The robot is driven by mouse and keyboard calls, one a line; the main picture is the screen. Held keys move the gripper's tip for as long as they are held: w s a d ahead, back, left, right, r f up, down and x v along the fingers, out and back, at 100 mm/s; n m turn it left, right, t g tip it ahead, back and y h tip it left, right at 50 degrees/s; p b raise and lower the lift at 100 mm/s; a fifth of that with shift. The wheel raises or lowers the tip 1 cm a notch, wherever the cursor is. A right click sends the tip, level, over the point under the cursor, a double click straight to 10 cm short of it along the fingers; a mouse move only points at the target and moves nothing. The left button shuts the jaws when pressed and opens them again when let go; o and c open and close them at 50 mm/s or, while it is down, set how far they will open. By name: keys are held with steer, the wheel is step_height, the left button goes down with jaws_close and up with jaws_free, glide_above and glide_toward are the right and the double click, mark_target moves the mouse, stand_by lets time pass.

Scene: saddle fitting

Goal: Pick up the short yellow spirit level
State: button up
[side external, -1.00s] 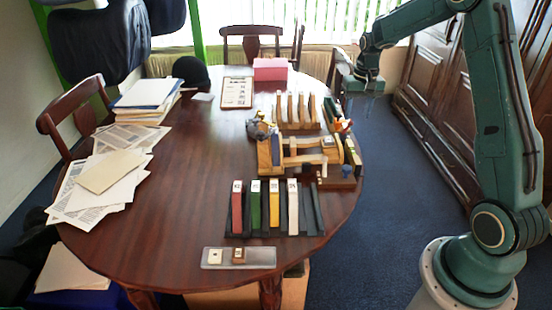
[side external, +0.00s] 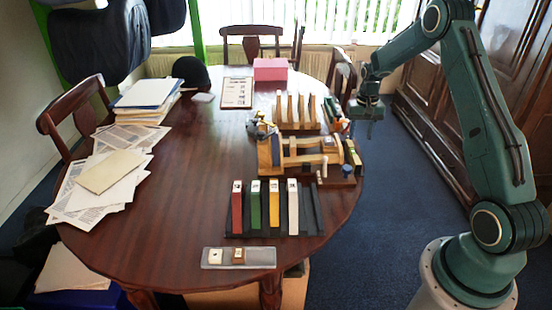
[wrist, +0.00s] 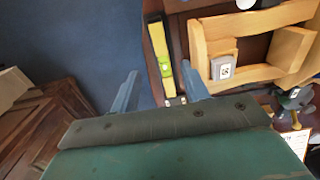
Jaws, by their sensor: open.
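The short yellow spirit level (wrist: 160,50) shows in the wrist view as a narrow yellow and black bar with a bright green vial, lying along the table's edge beside a wooden frame. In the side view my gripper (side external: 366,124) hangs off the table's right edge, apart from the level.
The wooden frame (wrist: 245,40) stands close to the level's right. A rack (side external: 314,212) with red, green, yellow and white labelled blocks is nearer the camera. A grey tray (side external: 262,257) lies at the front. Open floor (side external: 385,185) lies right of the table.

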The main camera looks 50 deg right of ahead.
mark_target(355, 156)
steer(key=shift+f, duration=2.65)
steer(key=shift+w+f, duration=0.2)
steer(key=shift+f, duration=2.35)
jaws_close()
steer(key=shift+d+r, duration=0.1)
steer(key=shift+r, duration=0.05)
step_height(355, 156, up, 20)
